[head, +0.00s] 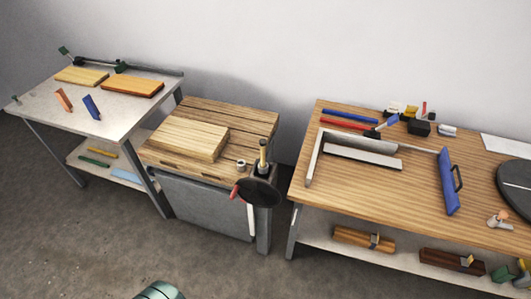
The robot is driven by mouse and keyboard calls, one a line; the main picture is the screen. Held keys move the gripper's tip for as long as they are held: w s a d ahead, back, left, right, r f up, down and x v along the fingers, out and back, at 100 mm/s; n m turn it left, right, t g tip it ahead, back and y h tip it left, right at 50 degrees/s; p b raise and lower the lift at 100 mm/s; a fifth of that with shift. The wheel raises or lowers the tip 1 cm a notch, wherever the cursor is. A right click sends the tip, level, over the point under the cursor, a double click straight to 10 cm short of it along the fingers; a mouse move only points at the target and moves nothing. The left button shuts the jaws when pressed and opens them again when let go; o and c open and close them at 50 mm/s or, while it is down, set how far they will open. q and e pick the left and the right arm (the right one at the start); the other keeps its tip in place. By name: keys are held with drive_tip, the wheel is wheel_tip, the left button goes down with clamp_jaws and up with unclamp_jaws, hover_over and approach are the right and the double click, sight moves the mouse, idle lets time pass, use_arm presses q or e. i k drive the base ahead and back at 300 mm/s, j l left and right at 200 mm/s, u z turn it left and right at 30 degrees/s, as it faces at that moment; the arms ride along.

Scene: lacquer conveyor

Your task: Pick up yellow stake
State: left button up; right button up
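No piece is clearly marked as the yellow stake. A yellow stick (263,152) stands upright in a small dark holder (261,168) at the right end of the wooden-topped cart. A thin yellow bar (103,152) lies on the lower shelf of the left table, beside a green bar (95,162). I cannot tell which of the two is the stake.
The cart (245,118) carries a thick wooden block (190,138). A dark round disc (258,192) sits at its front right corner. The right workbench (390,185) holds a metal frame, a blue tool (449,182) and small items.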

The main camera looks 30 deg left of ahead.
sight(262, 142)
drive_tip(key=u, duration=1.55)
drive_tip(key=i+j, duration=0.2)
drive_tip(key=i, duration=0.25)
drive_tip(key=i+j+z, duration=0.1)
drive_tip(key=z, duration=0.3)
drive_tip(key=i+j+z, duration=0.15)
drive_tip(key=z, duration=0.2)
drive_tip(key=i+j+z, duration=0.2)
drive_tip(key=z, duration=0.7)
drive_tip(key=i+j, duration=0.05)
